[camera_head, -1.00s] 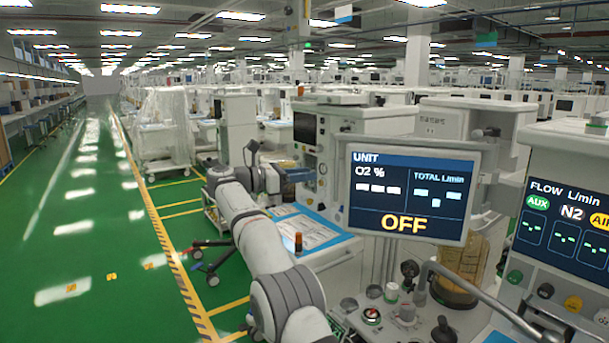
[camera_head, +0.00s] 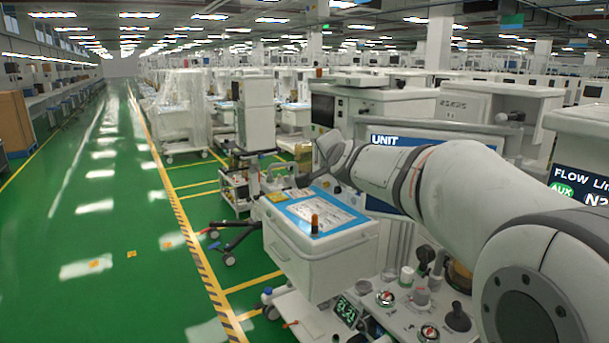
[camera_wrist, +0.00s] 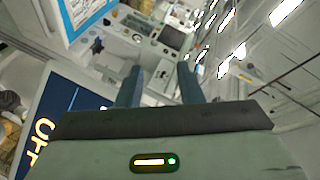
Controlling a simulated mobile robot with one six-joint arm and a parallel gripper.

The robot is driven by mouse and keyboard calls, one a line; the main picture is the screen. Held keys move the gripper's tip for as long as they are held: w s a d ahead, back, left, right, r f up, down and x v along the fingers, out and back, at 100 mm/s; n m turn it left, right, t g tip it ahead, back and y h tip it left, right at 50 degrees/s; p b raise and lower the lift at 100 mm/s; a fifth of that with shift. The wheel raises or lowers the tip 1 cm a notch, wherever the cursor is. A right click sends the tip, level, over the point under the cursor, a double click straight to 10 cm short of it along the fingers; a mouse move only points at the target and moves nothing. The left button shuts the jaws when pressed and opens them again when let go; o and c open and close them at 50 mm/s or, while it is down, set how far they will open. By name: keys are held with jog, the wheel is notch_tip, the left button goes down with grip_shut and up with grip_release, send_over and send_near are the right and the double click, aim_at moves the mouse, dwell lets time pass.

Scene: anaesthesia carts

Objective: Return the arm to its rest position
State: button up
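My arm (camera_head: 440,185) is raised and reaches across the head view from the lower right, covering most of the UNIT screen (camera_head: 400,139). Its far end is near the back of the white cart with the blue-edged top, and my fingers cannot be made out clearly there. In the wrist view my gripper (camera_wrist: 158,76) shows two dark blue-grey fingers standing apart with nothing between them. The UNIT screen (camera_wrist: 62,112) also shows at the left of the wrist view, tilted.
Knobs and a gauge (camera_head: 386,298) are below my arm. The FLOW panel (camera_head: 580,185) is at the right edge. Green floor (camera_head: 110,240) is open at the left.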

jog(key=s+d+f+n+g, duration=0.3)
jog(key=s+f, duration=0.5)
jog(key=s, duration=0.4)
jog(key=s+d+f+n+g+h, duration=0.1)
jog(key=s+d+f+n+g, duration=0.2)
jog(key=s+f, duration=0.6)
jog(key=s+d+f+n+g+h, duration=0.1)
jog(key=s+d+f+n+g, duration=0.2)
jog(key=s, duration=1.3)
notch_tip(320, 180, down, 6)
jog(key=n+g, duration=0.1)
jog(key=g, duration=0.2)
jog(key=shift+d+n+g, duration=0.15)
jog(key=shift+n+g, duration=0.25)
